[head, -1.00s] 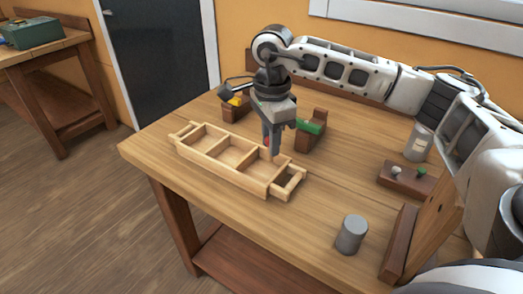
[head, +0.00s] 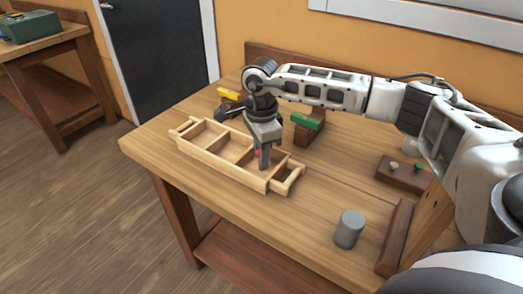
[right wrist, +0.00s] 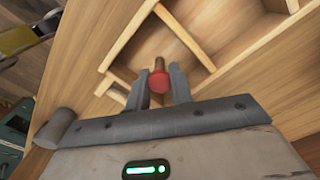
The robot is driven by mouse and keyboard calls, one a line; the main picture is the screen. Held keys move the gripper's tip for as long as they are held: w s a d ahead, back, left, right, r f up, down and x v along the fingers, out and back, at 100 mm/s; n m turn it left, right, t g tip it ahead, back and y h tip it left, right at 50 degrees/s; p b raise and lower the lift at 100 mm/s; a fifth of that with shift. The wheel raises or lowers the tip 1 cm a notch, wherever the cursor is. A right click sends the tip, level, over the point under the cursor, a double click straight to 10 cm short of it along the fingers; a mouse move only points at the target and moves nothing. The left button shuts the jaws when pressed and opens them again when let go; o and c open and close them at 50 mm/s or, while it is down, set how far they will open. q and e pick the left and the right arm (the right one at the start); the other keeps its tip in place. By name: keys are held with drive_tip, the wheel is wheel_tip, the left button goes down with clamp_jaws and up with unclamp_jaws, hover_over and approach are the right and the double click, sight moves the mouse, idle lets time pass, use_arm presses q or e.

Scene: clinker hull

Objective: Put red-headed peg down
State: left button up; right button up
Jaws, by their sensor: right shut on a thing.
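The red-headed peg (right wrist: 159,80) is between the two fingers of my right gripper (right wrist: 160,88), which is shut on it. Its red head faces the right wrist camera and its brown shaft points away toward the tray. In the head view my right gripper (head: 263,166) points down over the right-hand part of the wooden tray (head: 215,168), and only a sliver of red (head: 257,152) shows beside the fingers. The tray's dividers also show in the right wrist view (right wrist: 186,39). I cannot tell whether the peg touches the tray floor. My left gripper is not in view.
A brown block with a green top (head: 307,123) stands behind the gripper, and a yellow-topped one (head: 228,95) farther left. A grey cylinder (head: 349,229) stands front right. A dark block with small knobs (head: 403,175) is at the right. Table between them is clear.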

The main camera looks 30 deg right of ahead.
drive_tip(key=o, duration=0.9)
drive_tip(key=shift+o, duration=0.2)
wheel_tip(320, 180, up, 12)
drive_tip(key=b, duration=0.1)
drive_tip(key=shift+r, duration=0.2)
drive_tip(key=shift+f, duration=0.1)
